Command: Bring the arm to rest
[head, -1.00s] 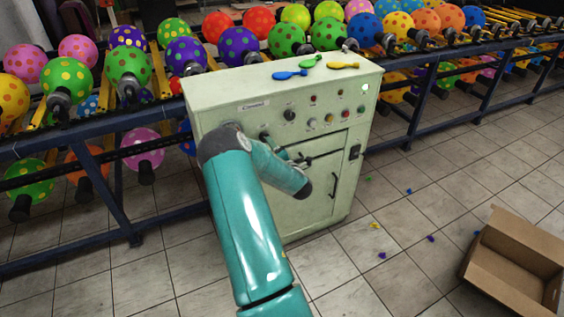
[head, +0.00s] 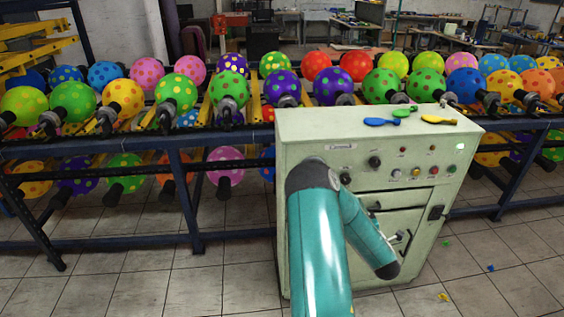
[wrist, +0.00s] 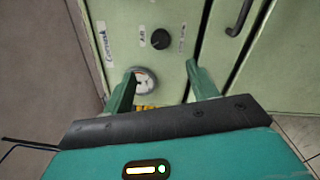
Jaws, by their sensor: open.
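My teal arm (head: 322,245) rises in front of the pale green control cabinet (head: 300,135) and bends, its far link slanting down to the right. In the head view my fingers are not clearly seen behind that link. In the wrist view my gripper (wrist: 162,82) is open and empty, fingers apart, facing the cabinet. A round gauge (wrist: 146,81) shows between the fingers, with a black knob (wrist: 161,39) beyond. I cannot tell whether the fingers touch the cabinet.
Dark blue racks (head: 222,165) of dotted balloons stand behind and beside the cabinet. Blue (head: 381,122) and yellow (head: 438,120) flat balloons lie on its top. Small coloured scraps lie on the tiled floor (head: 520,285) at the right, which is mostly clear.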

